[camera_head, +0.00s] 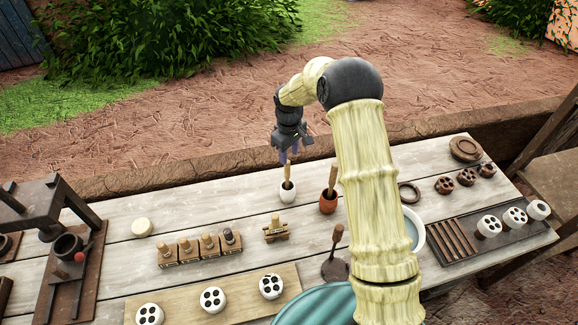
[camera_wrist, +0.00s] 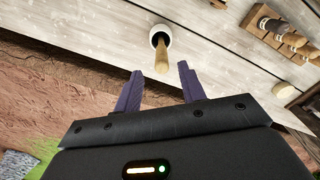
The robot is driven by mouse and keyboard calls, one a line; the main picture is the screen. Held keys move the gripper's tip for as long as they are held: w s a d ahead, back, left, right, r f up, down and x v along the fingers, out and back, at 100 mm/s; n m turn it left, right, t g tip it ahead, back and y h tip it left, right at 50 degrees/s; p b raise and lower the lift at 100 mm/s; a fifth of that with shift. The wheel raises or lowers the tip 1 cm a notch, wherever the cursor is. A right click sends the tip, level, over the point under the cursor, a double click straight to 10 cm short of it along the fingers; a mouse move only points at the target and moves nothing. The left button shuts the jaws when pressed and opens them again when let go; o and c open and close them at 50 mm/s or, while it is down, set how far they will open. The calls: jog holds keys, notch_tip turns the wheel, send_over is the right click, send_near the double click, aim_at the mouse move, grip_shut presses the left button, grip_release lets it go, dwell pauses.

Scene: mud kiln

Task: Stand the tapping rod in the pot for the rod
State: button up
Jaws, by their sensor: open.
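A pale wooden rod (camera_head: 287,172) stands in a small white pot (camera_head: 287,194) on the plank table, leaning slightly. I take it for the tapping rod. In the wrist view the rod (camera_wrist: 161,58) rises from the dark mouth of the white pot (camera_wrist: 160,31). My gripper (camera_head: 287,154) is above the pot, pointing down. Its purple fingers are apart, one on each side of the rod's upper end in the wrist view (camera_wrist: 160,70), with gaps showing. A red-brown pot (camera_head: 327,204) with another wooden stick (camera_head: 332,178) in it stands to the right.
A row of wooden-handled stamps (camera_head: 200,248) and a small wooden piece (camera_head: 276,229) lie nearer the front. A dark stand with an upright handle (camera_head: 336,265) is to their right. A dark tray (camera_head: 470,244) lies far right, a wooden press (camera_head: 72,262) left. My arm hides part of the table.

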jog(key=shift+r+b, duration=0.3)
jog(key=shift+r, duration=1.3)
jog(key=s+d+r+m+t, duration=0.1)
jog(key=s+d+r+m, duration=0.1)
jog(key=s, duration=0.7)
jog(key=s+d+r+m, duration=0.3)
jog(key=s+d, duration=0.3)
jog(key=s, duration=0.3)
jog(key=s+d+r+m+t, duration=0.1)
jog(key=s+d+r+m, duration=0.2)
jog(key=s, duration=0.6)
jog(key=shift+s+d+r+m+t, duration=0.2)
jog(key=shift+s+d+m+t, duration=0.1)
jog(key=shift+d+m, duration=0.35)
jog(key=shift+a, duration=0.1)
